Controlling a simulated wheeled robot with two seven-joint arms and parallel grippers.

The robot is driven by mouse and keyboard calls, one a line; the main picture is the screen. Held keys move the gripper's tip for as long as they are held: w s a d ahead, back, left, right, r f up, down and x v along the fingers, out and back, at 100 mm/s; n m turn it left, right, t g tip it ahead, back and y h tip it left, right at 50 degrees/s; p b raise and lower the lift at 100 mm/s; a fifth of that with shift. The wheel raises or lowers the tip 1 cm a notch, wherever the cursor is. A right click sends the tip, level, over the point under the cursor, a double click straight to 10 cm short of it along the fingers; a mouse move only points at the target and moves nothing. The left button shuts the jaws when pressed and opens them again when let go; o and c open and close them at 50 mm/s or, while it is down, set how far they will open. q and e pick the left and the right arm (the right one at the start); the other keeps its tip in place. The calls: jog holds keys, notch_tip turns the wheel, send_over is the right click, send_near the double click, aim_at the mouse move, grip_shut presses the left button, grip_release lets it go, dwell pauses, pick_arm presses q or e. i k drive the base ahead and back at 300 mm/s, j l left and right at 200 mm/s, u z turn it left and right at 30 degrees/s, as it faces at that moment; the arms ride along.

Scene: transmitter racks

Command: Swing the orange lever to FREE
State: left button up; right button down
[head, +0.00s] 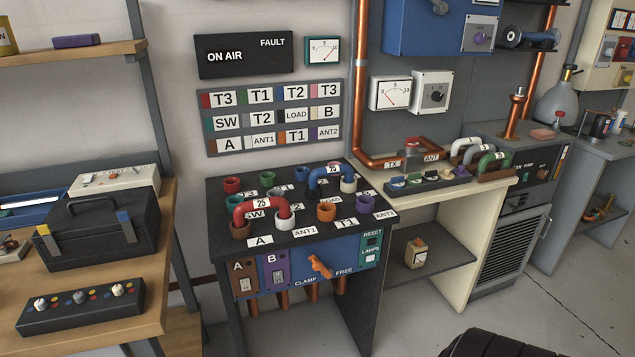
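The orange lever (320,267) is on the blue front panel (293,275) of the dark patch bench in the middle of the head view. It slants from upper left to lower right. The word CLAMP is below it to the left, and FREE is to its right. Its lower end lies between the two words, and I cannot tell which setting it is at. Neither of my grippers can be made out in the view, and nothing is seen touching the lever.
On the bench top (281,240), a red U-link (262,206) and a blue U-link (331,172) stand among coloured sockets. Switches A and B (274,278) sit left of the lever. A wooden bench (155,290) is at left. A black ribbed shape (497,343) fills the bottom right.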

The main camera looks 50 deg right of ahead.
aim_at(318, 265)
jog(key=z, duration=1.55)
